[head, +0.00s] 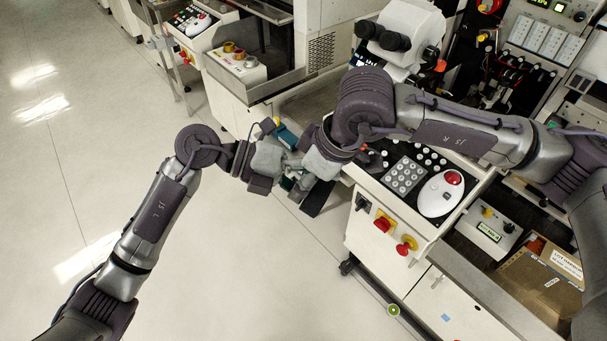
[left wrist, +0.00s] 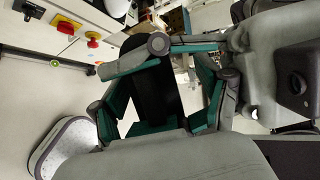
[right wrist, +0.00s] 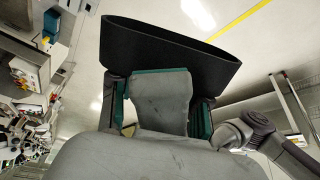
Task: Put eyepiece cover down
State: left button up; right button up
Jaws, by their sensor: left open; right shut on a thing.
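The eyepiece cover is a black, sleeve-like piece (head: 318,197), showing in the head view just below my grippers. My right gripper (head: 312,178) is shut on it; in the right wrist view the cover (right wrist: 170,48) sticks out wide beyond the fingers. My left gripper (head: 278,160) is open beside the right one. In the left wrist view the cover (left wrist: 157,92) shows dark between my left gripper's spread fingers; whether they touch it I cannot tell. The microscope (head: 408,28) with dark eyepieces stands at the back. My grippers hide part of the cover.
Right of the grippers is a console with a keypad (head: 404,176), a white mouse-like controller (head: 441,194) and red knobs (head: 405,245) on its front. A cardboard box (head: 540,275) sits lower right. A metal-edged bench (head: 308,98) lies behind. Open floor is at left.

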pick_arm(q)
jog(key=shift+s+d+r, duration=0.1)
jog(key=c, duration=1.2)
pick_arm(e)
jog(key=o, duration=1.2)
